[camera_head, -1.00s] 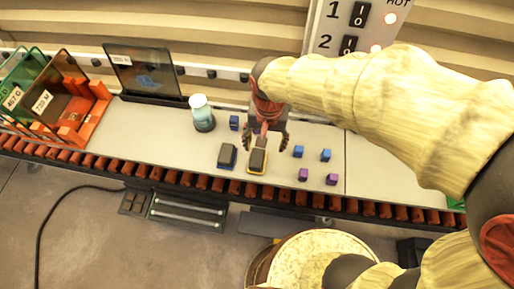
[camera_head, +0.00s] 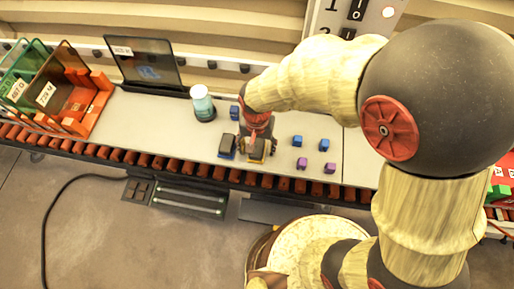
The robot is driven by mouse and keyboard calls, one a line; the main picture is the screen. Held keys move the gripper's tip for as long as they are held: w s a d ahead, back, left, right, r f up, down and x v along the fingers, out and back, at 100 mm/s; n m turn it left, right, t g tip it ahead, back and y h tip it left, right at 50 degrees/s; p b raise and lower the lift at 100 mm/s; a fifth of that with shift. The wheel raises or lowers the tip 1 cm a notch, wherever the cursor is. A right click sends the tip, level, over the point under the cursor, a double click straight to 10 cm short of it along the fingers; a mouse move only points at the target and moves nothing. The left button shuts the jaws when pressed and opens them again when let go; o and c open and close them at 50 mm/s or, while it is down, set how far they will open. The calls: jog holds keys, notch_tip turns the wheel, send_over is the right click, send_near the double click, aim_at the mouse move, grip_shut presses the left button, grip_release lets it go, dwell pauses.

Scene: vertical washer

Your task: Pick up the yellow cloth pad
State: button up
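The yellow cloth pad (camera_head: 257,157) is a small block with a dark top and a yellow lower edge. It is on the pale conveyor top, near its front edge, partly hidden by my gripper. My gripper (camera_head: 257,149) points down right over the pad, with its fingers at the pad's left and right sides. I cannot tell whether the fingers touch the pad or have closed on it.
A similar dark and blue pad (camera_head: 227,146) stands close on the left. A glass jar (camera_head: 203,104) and a blue block (camera_head: 234,112) are behind. Small blue (camera_head: 298,141) and purple (camera_head: 301,161) blocks lie to the right. Orange racks (camera_head: 75,105) and a dark panel (camera_head: 146,64) stand at the left.

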jog(key=shift+c, duration=0.2)
jog(key=c, duration=1.1)
jog(key=shift+c, duration=0.5)
jog(key=shift+r, duration=0.1)
jog(key=shift+r, duration=0.55)
jog(key=s+d+r+b, duration=0.1)
jog(key=s+d+r, duration=0.1)
jog(key=s+r, duration=0.9)
jog(key=s, duration=0.3)
jog(key=shift+r+b, duration=0.35)
jog(key=shift+r, duration=0.05)
